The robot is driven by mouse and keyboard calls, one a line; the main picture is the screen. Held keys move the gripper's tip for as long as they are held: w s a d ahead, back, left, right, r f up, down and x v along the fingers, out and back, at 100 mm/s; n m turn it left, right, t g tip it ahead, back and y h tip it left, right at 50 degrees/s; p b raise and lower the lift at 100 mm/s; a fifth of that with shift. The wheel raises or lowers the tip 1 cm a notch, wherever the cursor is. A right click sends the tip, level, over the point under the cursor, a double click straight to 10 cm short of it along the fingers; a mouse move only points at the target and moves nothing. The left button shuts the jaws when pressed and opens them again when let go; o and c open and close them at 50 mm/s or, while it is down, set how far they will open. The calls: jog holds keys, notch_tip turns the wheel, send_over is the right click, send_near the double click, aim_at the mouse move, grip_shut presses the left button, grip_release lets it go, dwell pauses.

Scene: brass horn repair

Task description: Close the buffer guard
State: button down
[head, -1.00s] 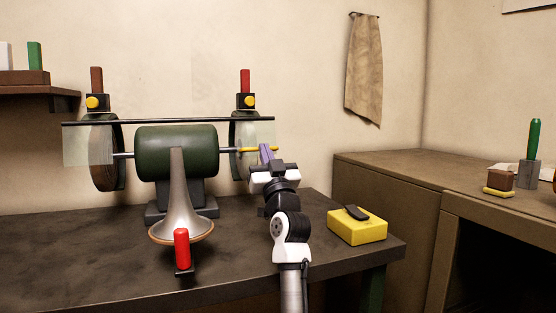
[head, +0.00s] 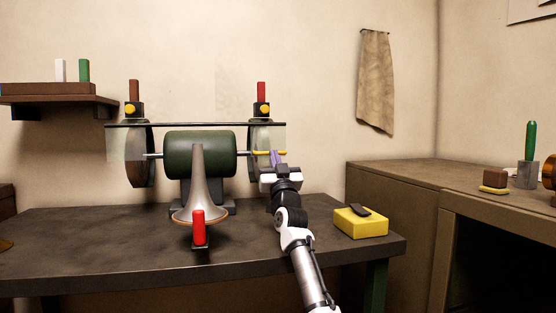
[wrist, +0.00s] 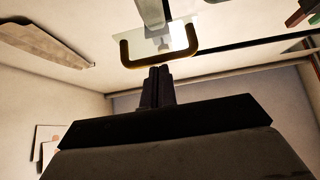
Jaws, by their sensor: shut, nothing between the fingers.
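The buffer is a green motor (head: 200,155) on the bench with a wheel at each end. Its guard is a pair of clear panels (head: 117,146) hanging from a long dark bar (head: 195,124) in front of the wheels. A yellow handle (head: 264,153) sticks out at the right panel. In the wrist view the U-shaped handle (wrist: 185,55) shows just beyond my fingertips. My gripper (head: 274,156) is shut and empty at the handle, right of the motor. In the wrist view its fingers (wrist: 158,72) are together; I cannot tell whether they touch the handle.
A brass-rimmed horn bell (head: 198,185) and a red-handled tool (head: 198,227) stand in front of the motor. A yellow box (head: 360,223) sits at the bench's right end. A side counter (head: 405,168) stands right, a shelf (head: 60,100) left. The bench's left part is clear.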

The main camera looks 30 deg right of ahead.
jog(key=shift+w+a+r, duration=0.1)
jog(key=shift+w+a, duration=0.2)
jog(key=shift+w, duration=0.1)
dwell(0.4)
jog(key=d+v, duration=0.1)
jog(key=v, duration=0.7)
jog(key=shift+s, duration=0.2)
jog(key=shift+a, duration=0.15)
